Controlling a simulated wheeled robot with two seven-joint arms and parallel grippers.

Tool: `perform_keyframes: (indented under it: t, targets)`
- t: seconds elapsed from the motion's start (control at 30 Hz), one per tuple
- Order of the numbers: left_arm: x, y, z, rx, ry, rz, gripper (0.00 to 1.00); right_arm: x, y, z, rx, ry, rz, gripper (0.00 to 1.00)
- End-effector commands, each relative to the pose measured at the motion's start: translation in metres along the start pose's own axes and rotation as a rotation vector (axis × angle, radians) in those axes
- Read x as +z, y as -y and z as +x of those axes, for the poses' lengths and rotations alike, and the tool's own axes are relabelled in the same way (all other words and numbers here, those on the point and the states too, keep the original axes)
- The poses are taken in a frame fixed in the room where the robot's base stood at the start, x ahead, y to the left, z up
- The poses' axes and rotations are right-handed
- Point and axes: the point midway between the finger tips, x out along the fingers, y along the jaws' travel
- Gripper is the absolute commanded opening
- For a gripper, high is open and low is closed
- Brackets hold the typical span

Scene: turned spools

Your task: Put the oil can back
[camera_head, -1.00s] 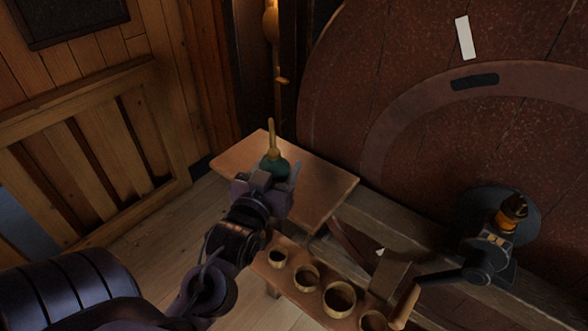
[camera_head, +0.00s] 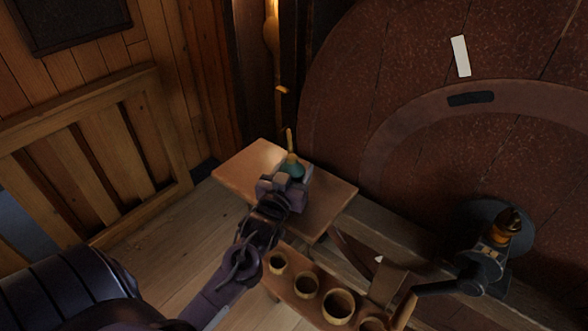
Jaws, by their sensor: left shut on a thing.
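The oil can has a green body (camera_head: 292,168) and a thin brass spout that points up. It shows in the middle of the head view, over the small wooden table (camera_head: 333,200). My left gripper (camera_head: 290,180) is shut on the oil can. The gripper hides the can's lower part, so I cannot tell whether it touches the tabletop. The can looks about upright. My right gripper is not in view.
A wooden rack with several round cups (camera_head: 307,286) stands in front of the table. A dark metal crank (camera_head: 480,268) with an amber top is at right. A huge red-brown wheel (camera_head: 350,90) rises behind. The table's left part is bare.

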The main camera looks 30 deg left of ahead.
Motion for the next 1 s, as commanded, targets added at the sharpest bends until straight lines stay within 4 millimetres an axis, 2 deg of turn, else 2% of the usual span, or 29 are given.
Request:
perform_keyframes:
  t: [0.1, 0.13, 0.3, 0.67, 0.77, 1.0]
  targets:
    - [0.003, 0.000, 0.000, 0.000, -0.001, 0.000, 0.27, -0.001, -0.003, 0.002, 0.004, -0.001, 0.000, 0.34]
    - [0.004, 0.000, 0.000, 0.000, 0.001, 0.000, 0.55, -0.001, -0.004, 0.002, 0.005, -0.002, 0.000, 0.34]
    - [0.004, 0.000, 0.000, 0.000, 0.001, 0.000, 0.75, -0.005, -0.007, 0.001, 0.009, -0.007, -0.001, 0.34]
    - [0.000, 0.000, -0.002, 0.000, 0.001, 0.000, 0.75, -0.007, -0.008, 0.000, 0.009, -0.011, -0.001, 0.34]
    - [0.004, 0.000, -0.015, 0.000, 0.003, 0.000, 0.75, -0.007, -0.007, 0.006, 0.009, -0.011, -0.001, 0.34]
    - [0.004, 0.000, -0.065, -0.001, 0.005, -0.001, 0.75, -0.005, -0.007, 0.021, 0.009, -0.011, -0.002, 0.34]
